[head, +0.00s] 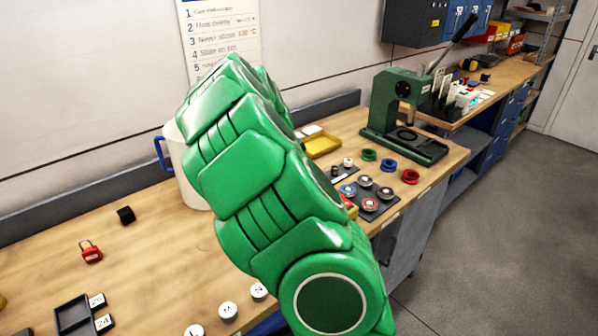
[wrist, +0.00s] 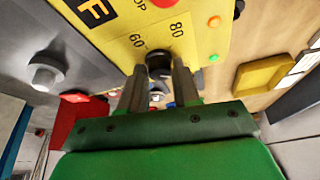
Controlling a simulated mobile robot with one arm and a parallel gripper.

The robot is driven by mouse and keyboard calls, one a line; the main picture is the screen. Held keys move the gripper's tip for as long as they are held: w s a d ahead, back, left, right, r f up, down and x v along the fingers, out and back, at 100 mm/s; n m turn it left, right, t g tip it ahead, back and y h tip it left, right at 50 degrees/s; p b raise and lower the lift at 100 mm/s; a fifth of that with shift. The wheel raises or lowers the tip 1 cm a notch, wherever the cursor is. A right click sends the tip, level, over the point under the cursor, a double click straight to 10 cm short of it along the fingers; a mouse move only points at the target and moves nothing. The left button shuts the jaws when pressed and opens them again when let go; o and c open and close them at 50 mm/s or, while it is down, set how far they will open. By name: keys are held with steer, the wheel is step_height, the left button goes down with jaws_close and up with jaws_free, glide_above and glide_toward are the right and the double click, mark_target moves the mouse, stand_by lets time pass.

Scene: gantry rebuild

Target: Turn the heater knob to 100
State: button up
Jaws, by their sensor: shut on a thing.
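The yellow heater panel (wrist: 110,30) is at the top of the wrist view, with the numbers 60 and 80 printed above a black knob (wrist: 158,64). My gripper (wrist: 159,76) is shut on this knob, one finger on each side. The knob's pointer and the 100 mark cannot be made out. In the head view my green arm covers the middle of the bench and hides the knob and my gripper.
A green press (head: 405,115) stands at the bench's back right. A yellow tray (head: 322,145) and several coloured rings and discs lie before it. A red padlock (head: 90,252), a black block (head: 126,215) and a dark tray (head: 72,314) are at the left.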

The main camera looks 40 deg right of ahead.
steer(key=shift+m, duration=0.3)
steer(key=o, duration=1)
steer(key=shift+r, duration=0.15)
steer(key=v, duration=0.7)
steer(key=shift+r, duration=0.25)
steer(key=shift+a, duration=0.15)
